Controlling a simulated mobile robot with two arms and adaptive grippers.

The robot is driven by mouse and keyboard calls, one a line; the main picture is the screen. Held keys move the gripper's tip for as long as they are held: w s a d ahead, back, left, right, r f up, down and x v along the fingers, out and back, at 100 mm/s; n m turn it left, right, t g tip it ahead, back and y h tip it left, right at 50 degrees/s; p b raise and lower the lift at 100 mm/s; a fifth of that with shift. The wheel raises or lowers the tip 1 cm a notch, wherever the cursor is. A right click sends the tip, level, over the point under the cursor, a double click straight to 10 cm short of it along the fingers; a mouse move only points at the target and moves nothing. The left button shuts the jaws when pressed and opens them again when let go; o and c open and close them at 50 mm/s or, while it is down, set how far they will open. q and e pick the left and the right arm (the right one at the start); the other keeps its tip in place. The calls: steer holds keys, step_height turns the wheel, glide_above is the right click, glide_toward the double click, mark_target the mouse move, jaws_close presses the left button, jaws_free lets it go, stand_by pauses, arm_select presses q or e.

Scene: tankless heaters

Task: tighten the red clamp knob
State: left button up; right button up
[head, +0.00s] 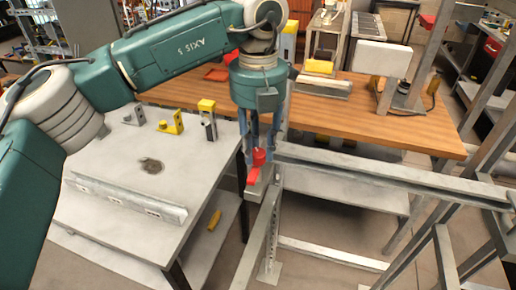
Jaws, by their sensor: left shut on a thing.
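The red clamp knob (259,157) shows in the middle of the head view, on a clamp at the corner of a grey metal frame (350,167). My left gripper (258,148) points down from above, with its fingers around the top of the knob, shut on it. The fingers and the knob overlap, so the exact contact is partly hidden. A red lower part of the clamp (252,176) shows just below the knob. My right gripper is not in the view.
A white table (110,185) at left holds yellow and grey brackets (170,123) and a long metal rail (125,198). A wooden bench (400,128) stands behind the frame. Frame posts rise at right (462,60). A yellow object (215,218) lies on the lower shelf.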

arm_select(q)
steer(key=m, duration=0.6)
steer(key=shift+r, duration=0.15)
steer(key=m, duration=0.4)
steer(key=shift+w, duration=0.1)
steer(key=m, duration=0.3)
steer(key=shift+m, duration=0.4)
steer(key=m+p, duration=0.1)
steer(key=m, duration=0.4)
steer(key=shift+m, duration=2.4)
steer(key=o, duration=1.2)
steer(key=shift+c, duration=0.2)
